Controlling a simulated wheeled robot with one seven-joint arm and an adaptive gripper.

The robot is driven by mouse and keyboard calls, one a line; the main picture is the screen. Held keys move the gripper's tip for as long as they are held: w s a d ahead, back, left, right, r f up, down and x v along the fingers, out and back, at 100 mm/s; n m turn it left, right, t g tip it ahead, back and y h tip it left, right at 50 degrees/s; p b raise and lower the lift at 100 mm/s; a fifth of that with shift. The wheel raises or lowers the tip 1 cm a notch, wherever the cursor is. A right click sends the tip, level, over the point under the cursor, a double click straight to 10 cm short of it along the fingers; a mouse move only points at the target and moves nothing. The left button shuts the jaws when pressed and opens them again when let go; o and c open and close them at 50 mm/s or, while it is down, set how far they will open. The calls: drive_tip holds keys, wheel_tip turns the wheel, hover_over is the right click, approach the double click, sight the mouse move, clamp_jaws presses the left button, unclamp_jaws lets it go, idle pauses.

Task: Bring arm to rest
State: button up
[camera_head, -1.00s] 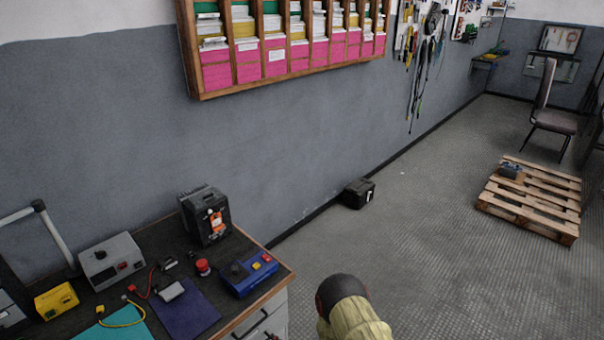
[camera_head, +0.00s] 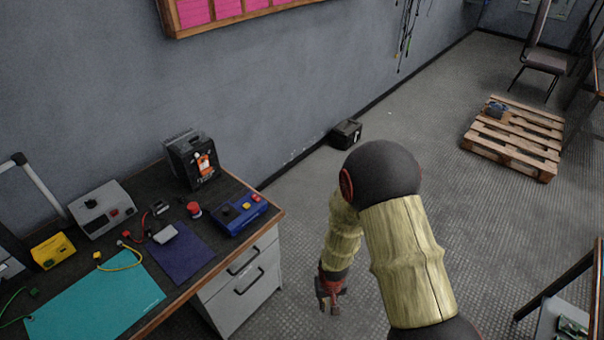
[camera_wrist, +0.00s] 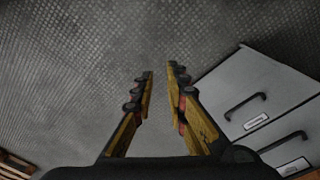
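My gripper (camera_head: 330,292) hangs low beside the bench, over open floor, to the right of the drawers. In the wrist view its two fingers (camera_wrist: 160,78) point at the floor with a gap between the tips. Nothing is between them. My arm is bent, with its elbow raised and the forearm hanging down.
The workbench (camera_head: 268,212) stands at left with a black box (camera_head: 190,160), a blue box (camera_head: 238,214) and a teal mat (camera_head: 95,300) on it. Its drawers (camera_wrist: 258,95) are close to the right of my fingers in the wrist view. A pallet (camera_head: 515,138) lies at the back right. Floor between is clear.

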drive_tip(key=s+d+r+t, duration=0.1)
drive_tip(key=s+d+r, duration=0.2)
drive_tip(key=r, duration=1.2)
drive_tip(key=s+d+r+m+t, duration=0.1)
drive_tip(key=s+d+r, duration=0.3)
drive_tip(key=r, duration=1.2)
drive_tip(key=s+d+r+t, duration=0.2)
drive_tip(key=s+r, duration=0.6)
drive_tip(key=r, duration=0.7)
drive_tip(key=shift+s+d+r+m+t, duration=0.2)
drive_tip(key=shift+s+d+m+t, duration=0.15)
drive_tip(key=shift+d, duration=0.45)
